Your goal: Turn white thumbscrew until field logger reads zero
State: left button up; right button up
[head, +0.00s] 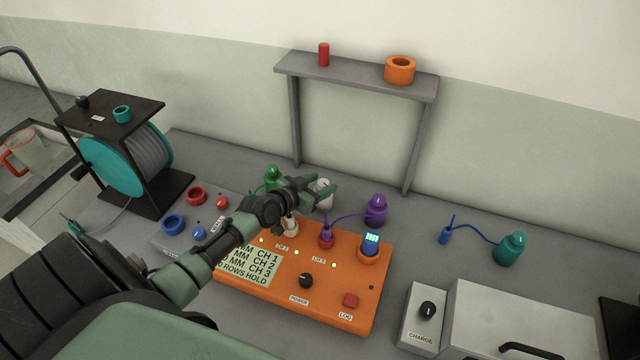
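The field logger (330,300) is an orange box on the bench. Its pale screen (250,264) lists rows in MM for CH 1, CH 2 and CH 3 and a ROWS HOLD line; my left arm covers the left ends, so the numbers cannot be read fully. A white thumbscrew (322,188) shows just behind the logger, its lower part hidden. My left gripper (328,195) is at it, with fingers on either side; whether they press on it cannot be told. My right gripper is not in view.
Green (272,176), purple (376,207) and teal (510,248) capped gauges stand around the logger. A cable links the purple one to a plug. A grey shelf (350,74) rises behind; a cable reel (140,160) is left, a charge box (424,318) right.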

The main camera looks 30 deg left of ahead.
pick_arm(q)
jog(key=shift+s, duration=0.1)
jog(key=v, duration=0.7)
jog(key=shift+s+r+b, duration=0.2)
jog(key=shift+s+b, duration=0.05)
jog(key=shift+b, duration=0.05)
